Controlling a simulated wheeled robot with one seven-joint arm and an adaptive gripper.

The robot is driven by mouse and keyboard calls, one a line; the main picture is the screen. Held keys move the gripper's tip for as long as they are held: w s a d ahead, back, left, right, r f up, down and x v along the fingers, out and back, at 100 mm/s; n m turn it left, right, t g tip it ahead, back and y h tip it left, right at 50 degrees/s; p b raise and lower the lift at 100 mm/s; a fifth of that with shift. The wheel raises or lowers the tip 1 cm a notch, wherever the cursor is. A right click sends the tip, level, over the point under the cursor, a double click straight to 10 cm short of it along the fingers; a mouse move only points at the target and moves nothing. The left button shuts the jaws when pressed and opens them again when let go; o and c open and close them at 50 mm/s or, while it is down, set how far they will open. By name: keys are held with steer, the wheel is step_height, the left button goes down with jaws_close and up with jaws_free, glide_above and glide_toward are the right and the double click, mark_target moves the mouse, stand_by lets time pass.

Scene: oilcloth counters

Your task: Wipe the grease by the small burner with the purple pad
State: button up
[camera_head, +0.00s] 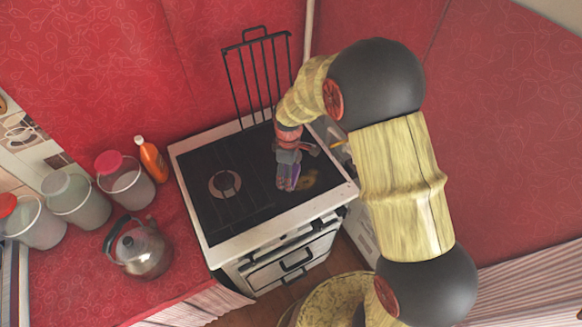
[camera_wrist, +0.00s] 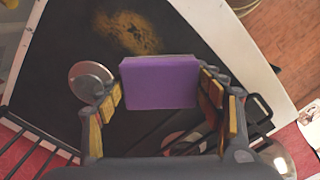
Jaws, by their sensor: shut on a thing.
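My gripper (camera_wrist: 160,92) is shut on the purple pad (camera_wrist: 160,84), which sits between its yellow-lined fingers in the wrist view. In the head view my gripper (camera_head: 288,178) is low over the right part of the black stove top, and the pad (camera_head: 293,178) shows as a small purple patch. A brownish-yellow grease stain (camera_wrist: 128,32) lies on the stove top beyond the pad in the wrist view. It also shows just right of the gripper in the head view (camera_head: 309,179). A round metal burner (camera_wrist: 91,82) is left of the pad in the wrist view. I cannot tell whether the pad touches the stove.
The white-edged stove (camera_head: 205,222) has another burner (camera_head: 225,184) on its left and a raised black rack (camera_head: 258,75) behind. A kettle (camera_head: 140,247), an orange bottle (camera_head: 152,158) and several jars stand on the red counter (camera_head: 185,275) at left. The stove's front middle is clear.

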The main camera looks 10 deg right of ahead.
steer(key=shift+r+p, duration=0.4)
steer(key=shift+r, duration=0.5)
